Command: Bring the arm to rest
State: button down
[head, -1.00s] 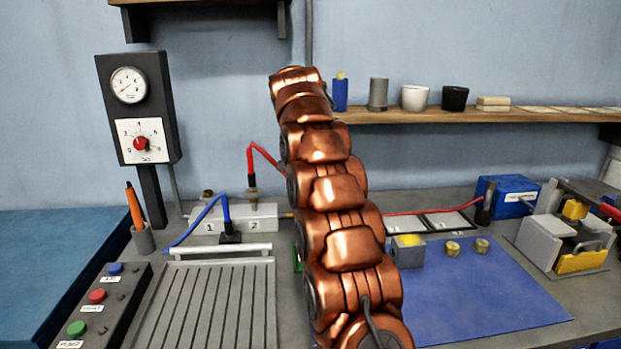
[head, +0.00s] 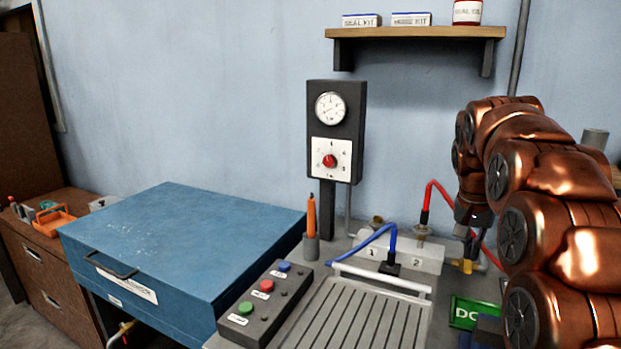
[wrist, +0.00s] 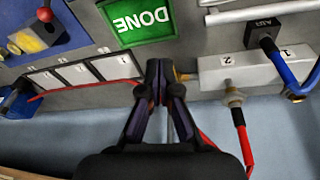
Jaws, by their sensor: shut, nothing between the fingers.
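My copper-coloured arm stands at the right of the head view, bent over at the top so that its end points down. My gripper (head: 468,246) hangs over the back of the bench, at the right end of the grey valve block (head: 425,257). In the wrist view my gripper (wrist: 159,70) has its two dark fingers together with nothing between them. The grey block (wrist: 262,72) with ports 1 and 2 is just beside the fingertips there. I cannot tell whether they touch anything.
A green DONE sign (wrist: 140,22) lies close to the fingertips. Red hose (wrist: 243,140) and blue hose (wrist: 290,75) rise from the block area. A ribbed tray (head: 355,318), button box (head: 265,300), gauge post (head: 335,130) and blue cabinet (head: 185,240) stand to the left.

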jog(key=s+a+f+n+g+p, duration=0.1)
jog(key=s+a, duration=0.4)
jog(key=s, duration=0.7)
jog(key=s+a+f+n+g+y+p, duration=0.1)
jog(key=s+a+f+n, duration=0.3)
jog(key=s, duration=0.9)
jog(key=s+a+f+n+g+y+p, duration=0.1)
jog(key=s+a+f, duration=0.4)
jog(key=s, duration=0.7)
jog(key=shift+s+a+f+n+p, duration=0.25)
jog(key=shift+a+n+p, duration=0.15)
jog(key=shift+a+n, duration=0.4)
